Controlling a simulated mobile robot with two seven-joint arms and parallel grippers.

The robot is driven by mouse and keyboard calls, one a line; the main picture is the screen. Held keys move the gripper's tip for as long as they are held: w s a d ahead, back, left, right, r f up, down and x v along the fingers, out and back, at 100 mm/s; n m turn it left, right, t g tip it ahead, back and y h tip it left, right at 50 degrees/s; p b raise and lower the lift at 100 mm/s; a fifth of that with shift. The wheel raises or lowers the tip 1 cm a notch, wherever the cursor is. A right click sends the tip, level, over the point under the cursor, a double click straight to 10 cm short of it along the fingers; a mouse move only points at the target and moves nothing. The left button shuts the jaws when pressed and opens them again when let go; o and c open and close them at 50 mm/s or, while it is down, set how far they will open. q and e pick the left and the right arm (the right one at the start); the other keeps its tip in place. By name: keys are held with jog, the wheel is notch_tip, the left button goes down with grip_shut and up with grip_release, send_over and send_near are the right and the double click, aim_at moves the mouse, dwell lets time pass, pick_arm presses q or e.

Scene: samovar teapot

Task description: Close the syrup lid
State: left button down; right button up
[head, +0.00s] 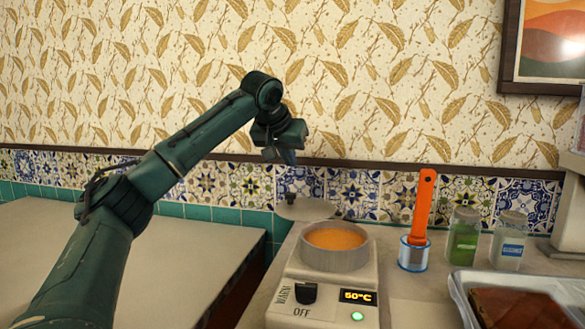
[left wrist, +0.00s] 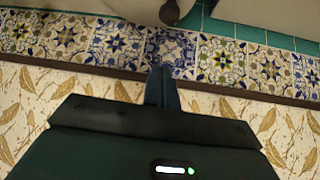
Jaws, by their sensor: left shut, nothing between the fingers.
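The syrup pot (head: 335,258) is a round grey vessel with orange syrup inside, set on a white warmer. Its grey lid (head: 306,210) is open, swung out behind the pot's back-left rim, with a small dark knob. My left gripper (head: 290,158) is shut and empty, above and behind the lid, near the tiled wall and apart from the lid. In the left wrist view its shut fingers (left wrist: 162,86) point toward the tiles; a round grey edge with a dark knob, apparently the lid, shows at the top. My right gripper is out of view.
The warmer (head: 322,305) has a knob at OFF and a 50°C display. To the right stand a holder with an orange-handled tool (head: 423,205), a green jar (head: 463,237), a white-filled jar (head: 509,240) and a tray (head: 465,285). The left counter (head: 190,255) is clear.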

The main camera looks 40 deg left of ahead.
aim_at(305, 203)
pick_arm(q)
jog(key=b+x, duration=0.1)
jog(key=x, duration=0.7)
jog(key=shift+w+f, duration=0.1)
jog(key=shift+f, duration=0.25)
jog(key=s, duration=0.1)
jog(key=s+d+b, duration=0.1)
jog(key=s, duration=0.1)
jog(key=shift+f, duration=0.15)
jog(key=shift+s+d, duration=0.1)
jog(key=shift+s, duration=0.05)
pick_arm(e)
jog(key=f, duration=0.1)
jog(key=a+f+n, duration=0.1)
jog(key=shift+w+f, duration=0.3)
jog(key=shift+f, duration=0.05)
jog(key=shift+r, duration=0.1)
